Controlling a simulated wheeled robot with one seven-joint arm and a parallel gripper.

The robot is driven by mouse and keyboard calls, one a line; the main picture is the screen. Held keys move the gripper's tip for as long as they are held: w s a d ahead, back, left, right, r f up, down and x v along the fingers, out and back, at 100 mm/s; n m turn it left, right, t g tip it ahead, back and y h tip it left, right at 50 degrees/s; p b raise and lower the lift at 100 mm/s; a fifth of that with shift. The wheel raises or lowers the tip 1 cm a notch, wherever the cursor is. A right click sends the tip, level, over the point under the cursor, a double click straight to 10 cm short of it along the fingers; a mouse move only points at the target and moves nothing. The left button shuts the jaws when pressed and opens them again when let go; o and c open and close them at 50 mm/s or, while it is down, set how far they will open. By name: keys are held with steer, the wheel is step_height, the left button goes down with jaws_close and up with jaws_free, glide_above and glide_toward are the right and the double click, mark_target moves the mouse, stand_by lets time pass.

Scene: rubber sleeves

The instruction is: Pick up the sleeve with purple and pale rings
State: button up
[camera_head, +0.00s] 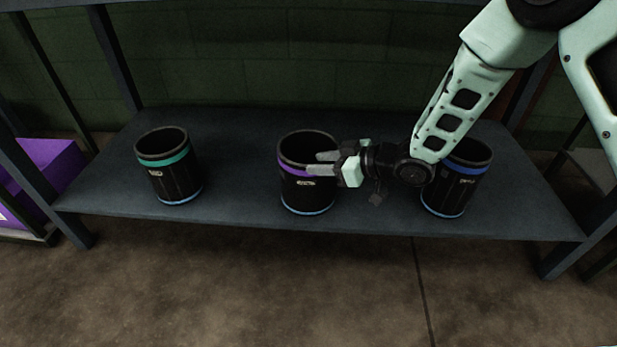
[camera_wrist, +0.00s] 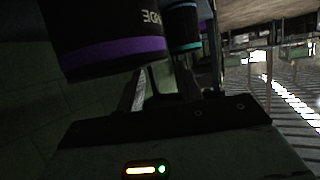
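The sleeve with purple and pale rings (camera_head: 305,195) is a black open-topped cylinder standing upright mid-shelf. It has a purple band below the rim and a pale blue ring at its base. In the wrist view it appears inverted at upper left (camera_wrist: 105,25). My gripper (camera_head: 322,163) reaches in from the right at its upper right rim, with two grey fingers overlapping the rim in the picture. In the wrist view the fingers (camera_wrist: 163,90) stand apart with a gap between them. I cannot tell whether they touch the sleeve or straddle its wall.
A teal-banded sleeve (camera_head: 170,182) stands left on the dark shelf (camera_head: 240,190); it also shows in the wrist view (camera_wrist: 183,28). A blue-banded sleeve (camera_head: 450,195) stands right, partly behind my arm. Shelf posts flank both sides. A purple box (camera_head: 45,165) is at far left.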

mark_target(301, 164)
steer(key=b+x, duration=0.1)
steer(key=x, duration=0.1)
steer(key=b+x, duration=0.2)
steer(key=shift+s+a+f, duration=0.1)
steer(key=shift+a, duration=0.55)
jaws_close()
steer(key=shift+f, duration=0.15)
stand_by(0.6)
